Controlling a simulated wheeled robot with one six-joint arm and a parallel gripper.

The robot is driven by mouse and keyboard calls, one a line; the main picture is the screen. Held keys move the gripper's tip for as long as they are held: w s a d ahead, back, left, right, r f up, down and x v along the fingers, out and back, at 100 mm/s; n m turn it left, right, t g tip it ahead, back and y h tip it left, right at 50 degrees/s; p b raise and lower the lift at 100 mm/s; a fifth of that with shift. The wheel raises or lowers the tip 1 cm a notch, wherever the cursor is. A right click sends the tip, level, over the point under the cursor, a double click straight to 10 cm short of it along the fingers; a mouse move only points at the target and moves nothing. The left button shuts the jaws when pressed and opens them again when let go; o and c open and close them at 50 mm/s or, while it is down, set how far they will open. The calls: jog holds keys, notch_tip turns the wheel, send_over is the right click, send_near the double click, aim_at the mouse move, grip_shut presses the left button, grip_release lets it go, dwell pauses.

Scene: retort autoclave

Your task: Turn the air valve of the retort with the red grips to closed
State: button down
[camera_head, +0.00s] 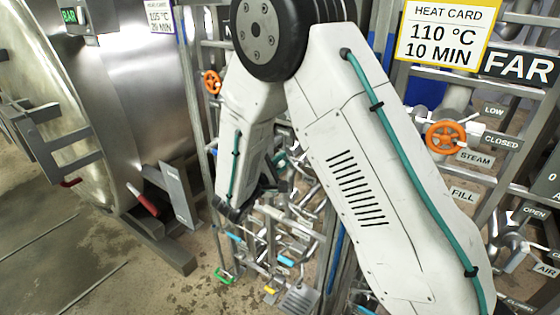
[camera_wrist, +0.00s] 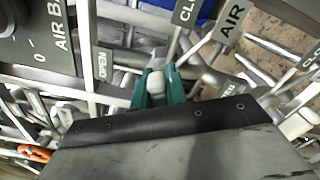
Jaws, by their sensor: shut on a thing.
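My gripper (camera_wrist: 160,88) has teal fingers and is shut on a pale grey valve handle (camera_wrist: 156,82) in the wrist view. An OPEN label (camera_wrist: 103,62) is left of the fingers, a partly cut-off CLO... label (camera_wrist: 186,10) is above them, and an AIR label (camera_wrist: 232,20) is at upper right. The handle's exact angle is hard to tell. In the head view, my gripper (camera_head: 278,163) is small and partly hidden by my arm, among pipes. A steel retort (camera_head: 150,85) stands at left, with a red grip (camera_head: 145,200) low on its front.
Pipes and levers crowd the space around my gripper. At right is another panel with a FAR sign (camera_head: 515,68), orange handwheel (camera_head: 445,136) and its own AIR label (camera_head: 545,270). Lower levers have coloured grips, one green (camera_head: 224,275). Floor is open at lower left.

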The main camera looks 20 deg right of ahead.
jog(key=m, duration=0.2)
jog(key=f+m, duration=0.1)
jog(key=m, duration=0.2)
jog(key=shift+s+m, duration=0.15)
jog(key=shift+m, duration=0.15)
dwell(0.4)
jog(key=c, duration=1.4)
grip_release()
jog(key=shift+d, duration=0.1)
jog(key=v, duration=0.7)
jog(key=shift+s+a, duration=0.2)
jog(key=shift+a, duration=0.1)
